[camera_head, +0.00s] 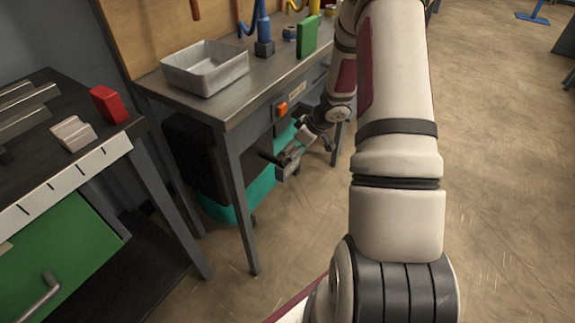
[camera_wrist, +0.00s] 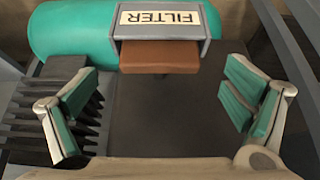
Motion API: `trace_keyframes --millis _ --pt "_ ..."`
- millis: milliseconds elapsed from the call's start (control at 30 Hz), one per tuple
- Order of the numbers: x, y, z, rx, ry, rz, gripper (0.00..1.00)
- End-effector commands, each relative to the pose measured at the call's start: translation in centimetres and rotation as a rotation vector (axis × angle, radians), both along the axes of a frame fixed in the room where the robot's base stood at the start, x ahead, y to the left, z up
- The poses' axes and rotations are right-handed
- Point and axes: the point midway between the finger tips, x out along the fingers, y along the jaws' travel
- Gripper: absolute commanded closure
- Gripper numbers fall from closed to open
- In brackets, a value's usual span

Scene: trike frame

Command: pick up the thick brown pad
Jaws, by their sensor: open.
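The thick brown pad (camera_wrist: 160,58) shows in the wrist view as a flat brown slab. It sticks out from under a grey housing (camera_wrist: 212,22) with an upside-down FILTER label, which hides the rest of it. My gripper (camera_wrist: 165,105) is open, its two teal-padded fingers wide apart. The pad lies ahead of the space between them, apart from both fingers, and nothing is held. In the head view my gripper (camera_head: 285,165) is low beside the workbench, in front of a teal tank (camera_head: 228,208). I cannot pick out the pad surely in the head view.
A grey workbench (camera_head: 225,105) with a metal tray (camera_head: 205,68) and a green block (camera_head: 307,36) stands above and beside my gripper. Its front leg (camera_head: 240,205) is close by. Black fins (camera_wrist: 60,100) sit by the left finger. Open floor (camera_head: 510,200) lies right.

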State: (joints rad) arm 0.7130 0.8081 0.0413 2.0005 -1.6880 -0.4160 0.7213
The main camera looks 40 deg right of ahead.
Motion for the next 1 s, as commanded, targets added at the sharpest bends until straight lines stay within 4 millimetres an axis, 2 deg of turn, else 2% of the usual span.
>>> trace_keyframes --millis 33,133,400,433,467,600,1000 --pt "0.4 0.1 -1.0 0.001 0.000 0.000 0.05" --pt "0.9 0.3 -1.9 0.000 0.000 0.000 0.05" --pt "1.1 0.4 -2.0 -0.001 0.000 0.000 0.05" --pt "1.1 0.4 -2.0 -0.001 0.000 0.000 0.07" --pt "1.1 0.4 -2.0 -0.001 0.000 0.000 0.14" --pt "1.1 0.4 -2.0 -0.001 0.000 0.000 0.46" --pt "1.0 0.4 -1.9 0.000 0.001 0.000 0.48"
